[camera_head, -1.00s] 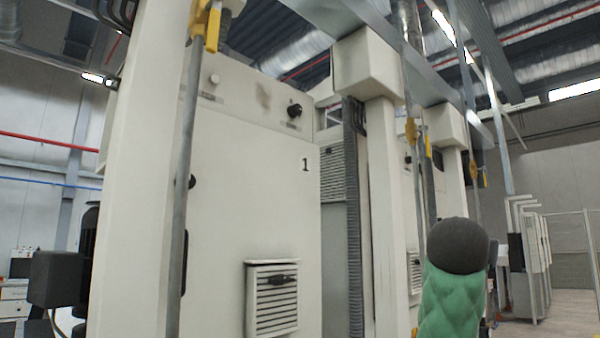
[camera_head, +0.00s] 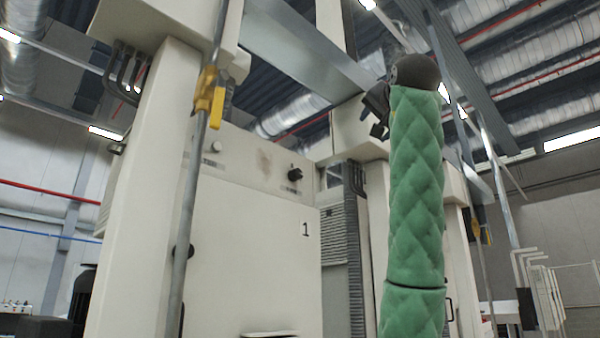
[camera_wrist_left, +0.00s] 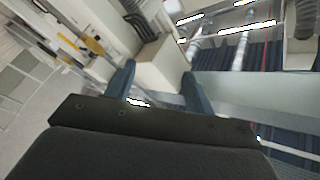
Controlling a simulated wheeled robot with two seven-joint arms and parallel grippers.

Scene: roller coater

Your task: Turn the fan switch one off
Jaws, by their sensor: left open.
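A black rotary knob (camera_head: 295,174) sits on the upper part of the cream cabinet (camera_head: 255,260) marked 1. A small label is under it, too small to read, so I cannot confirm that it is the fan switch. A pale round button (camera_head: 216,146) is to its left. My left gripper (camera_wrist_left: 158,68) is open and empty in the left wrist view, facing a cream post and an overhead beam.
A grey vertical pipe with a yellow valve handle (camera_head: 208,92) stands in front of the cabinet's left side. A thick cream post (camera_head: 140,190) is left of it. A metal beam (camera_head: 300,55) crosses overhead. Ribbed conduit (camera_head: 353,260) runs right of the cabinet.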

